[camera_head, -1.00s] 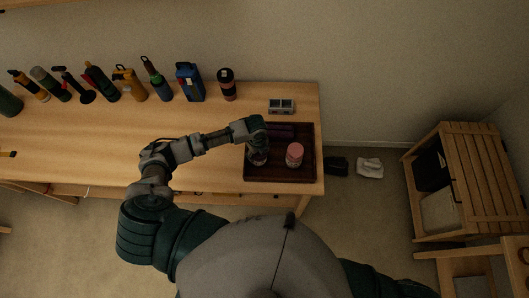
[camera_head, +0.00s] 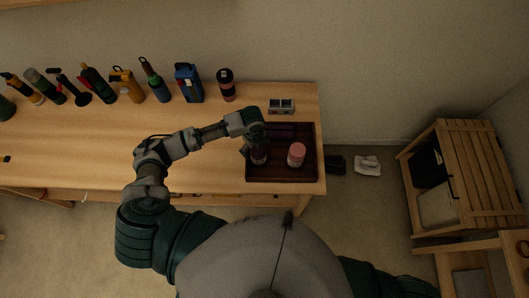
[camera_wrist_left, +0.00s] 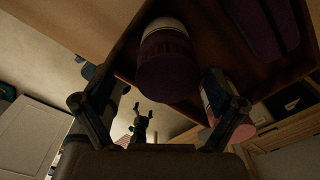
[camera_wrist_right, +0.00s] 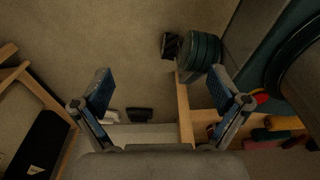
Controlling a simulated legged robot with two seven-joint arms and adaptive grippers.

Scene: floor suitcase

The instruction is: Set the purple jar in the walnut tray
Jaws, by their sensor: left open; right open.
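The purple jar (camera_wrist_left: 167,62) stands in the dark walnut tray (camera_head: 309,168), with a pale band near its far end in the left wrist view. In the head view the jar (camera_head: 259,157) is at the tray's left side, partly hidden by my left gripper. My left gripper (camera_head: 251,149) is open beside the jar; the jar lies ahead of its spread fingers, and contact cannot be told. My right gripper (camera_wrist_right: 160,78) is open and empty, over the floor by the table.
A pink-lidded jar (camera_head: 297,154) stands in the tray right of the purple jar. A flat purple item (camera_head: 281,130) lies at the tray's back. A small grey box (camera_head: 281,106) sits behind the tray. Several bottles line the table's back edge. The table's middle left is clear.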

